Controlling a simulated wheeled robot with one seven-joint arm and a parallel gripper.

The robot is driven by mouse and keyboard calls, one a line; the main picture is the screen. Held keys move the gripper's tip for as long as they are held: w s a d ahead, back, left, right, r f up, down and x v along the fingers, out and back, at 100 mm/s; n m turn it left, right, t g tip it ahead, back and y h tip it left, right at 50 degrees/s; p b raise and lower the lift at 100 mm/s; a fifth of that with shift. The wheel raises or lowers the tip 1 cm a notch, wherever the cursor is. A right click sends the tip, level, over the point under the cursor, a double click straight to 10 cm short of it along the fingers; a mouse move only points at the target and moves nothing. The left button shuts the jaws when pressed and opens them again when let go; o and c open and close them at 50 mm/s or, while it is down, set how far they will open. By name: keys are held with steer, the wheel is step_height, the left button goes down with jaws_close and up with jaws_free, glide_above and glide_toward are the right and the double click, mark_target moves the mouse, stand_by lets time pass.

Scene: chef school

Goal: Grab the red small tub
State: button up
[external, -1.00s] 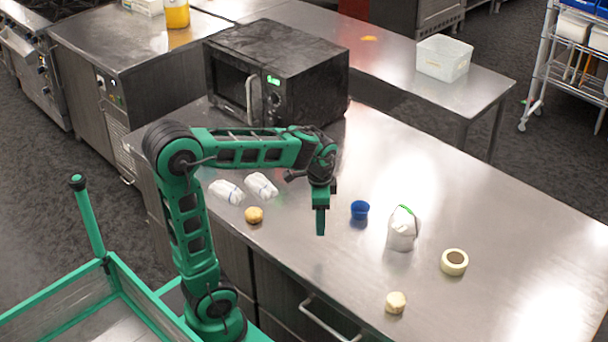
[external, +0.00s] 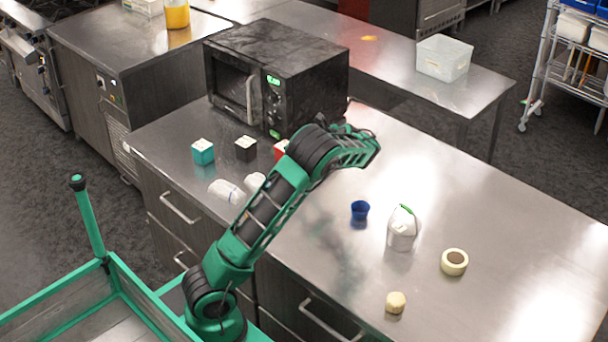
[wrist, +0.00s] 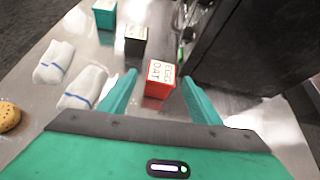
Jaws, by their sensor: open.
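The red small tub (wrist: 158,78) has a pale top with red lettering and stands on the steel counter beside the microwave. In the external view only part of the red tub (external: 280,150) shows, with my arm in front of the rest. My gripper (wrist: 160,76) is open and empty in the wrist view, with one green finger on each side of the tub in the picture. The tub appears beyond the fingers; I cannot tell how far. In the external view my fingers cannot be made out behind the arm.
A black tub (external: 245,148) and a teal tub (external: 203,151) stand left of the red one. The microwave (external: 276,80) rises close behind. White wrapped bundles (external: 226,191) lie in front. A blue cup (external: 360,210) and white bag (external: 402,229) stand to the right.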

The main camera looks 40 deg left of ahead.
steer(key=w+a+m+y, duration=0.1)
steer(key=a+y, duration=0.1)
glide_toward(279, 151)
steer(key=w+a+f, duration=0.2)
steer(key=w+a, duration=0.1)
steer(key=shift+w+f, duration=0.15)
steer(key=shift+f, duration=0.25)
steer(key=shift+a+f, duration=0.2)
steer(key=shift+a, duration=0.05)
steer(key=shift+h, duration=0.3)
steer(key=x, duration=1)
steer(key=shift+a, duration=0.15)
steer(key=c, duration=1)
